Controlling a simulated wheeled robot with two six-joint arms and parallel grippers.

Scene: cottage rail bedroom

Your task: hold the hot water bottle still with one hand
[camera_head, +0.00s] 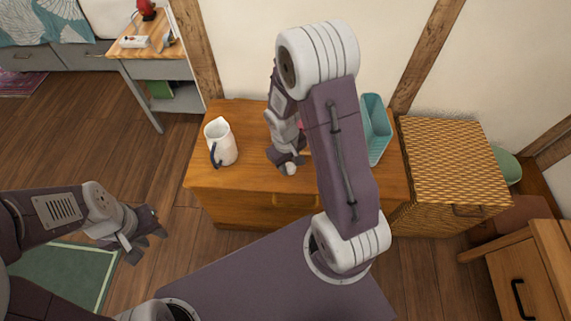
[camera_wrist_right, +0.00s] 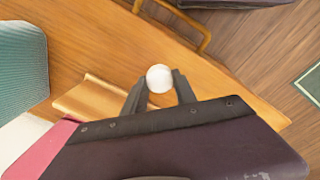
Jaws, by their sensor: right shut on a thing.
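My right gripper (camera_head: 288,164) is over the wooden cabinet top, shut on a small white round thing (camera_wrist_right: 159,78). The white thing also shows at the fingertips in the head view (camera_head: 291,169). A pink patch (camera_wrist_right: 40,150) shows beside my right gripper in the wrist view. It may be part of the hot water bottle, but most of it is hidden behind the gripper. I cannot tell whether the white thing belongs to it. My left gripper (camera_head: 147,246) is open and empty, low at the left, apart from the cabinet.
A white jug (camera_head: 221,142) with a blue handle stands on the cabinet top (camera_head: 245,187), left of my right gripper. A teal container (camera_head: 376,128) stands to its right. A woven chest (camera_head: 450,150) adjoins the cabinet.

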